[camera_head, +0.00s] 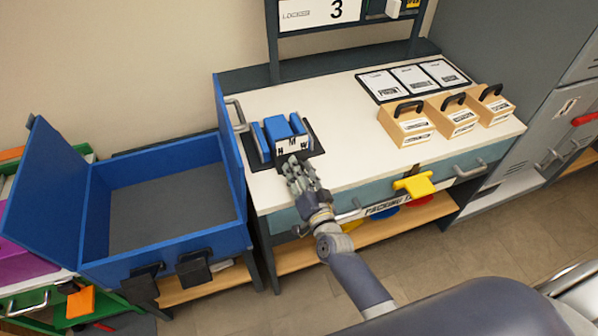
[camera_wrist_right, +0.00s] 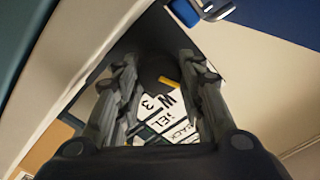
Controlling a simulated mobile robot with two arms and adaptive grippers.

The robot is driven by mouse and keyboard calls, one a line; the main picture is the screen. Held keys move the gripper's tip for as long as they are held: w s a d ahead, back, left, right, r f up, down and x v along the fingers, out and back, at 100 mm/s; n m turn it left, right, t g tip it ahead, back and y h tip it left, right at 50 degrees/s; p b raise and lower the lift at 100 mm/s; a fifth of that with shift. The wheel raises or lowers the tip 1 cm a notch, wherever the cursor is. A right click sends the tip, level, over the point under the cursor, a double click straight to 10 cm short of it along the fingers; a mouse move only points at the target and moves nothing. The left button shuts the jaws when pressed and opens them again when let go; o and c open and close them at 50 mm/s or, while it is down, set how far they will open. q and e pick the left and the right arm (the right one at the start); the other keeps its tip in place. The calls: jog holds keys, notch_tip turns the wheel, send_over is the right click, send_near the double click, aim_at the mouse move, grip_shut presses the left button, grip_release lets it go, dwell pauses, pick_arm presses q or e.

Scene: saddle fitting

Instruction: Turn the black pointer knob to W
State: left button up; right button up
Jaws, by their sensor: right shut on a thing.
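The black pointer knob (camera_wrist_right: 150,72) shows in the right wrist view as a dark round shape with a yellow pointer mark (camera_wrist_right: 168,82). My right gripper (camera_wrist_right: 153,88) has its fingers on either side of the knob and is shut on it. In the head view the right gripper (camera_head: 299,172) is at the front of the blue fixture (camera_head: 279,130), where it hides the knob. White plates on the fixture's front (camera_head: 293,144) bear large letters. The yellow mark points toward a lettered plate (camera_wrist_right: 176,105); I cannot tell surely which letter it meets. My left gripper is not in view.
The fixture stands on the white table (camera_head: 340,115). An open blue box (camera_head: 170,245) stands left of it. Several wooden blocks with black handles (camera_head: 451,114) and a framed card panel (camera_head: 415,78) are to the right. A yellow handle (camera_head: 414,186) juts from the table front.

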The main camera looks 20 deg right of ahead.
jog(key=m+b, duration=0.1)
jog(key=m, duration=0.3)
jog(key=shift+d+f+m, duration=0.1)
jog(key=shift+m, duration=0.2)
jog(key=m+b, duration=0.1)
jog(key=m, duration=0.2)
jog(key=shift+f+m, duration=0.1)
jog(key=shift+m, duration=0.3)
jog(key=m+b, duration=0.1)
jog(key=m, duration=0.3)
jog(key=shift+f+b, duration=0.1)
jog(key=shift+b, duration=0.3)
jog(key=shift+m+b, duration=0.45)
jog(key=shift+m, duration=1.25)
jog(key=o, duration=1)
jog(key=shift+o, duration=0.2)
jog(key=shift+s+f, duration=0.1)
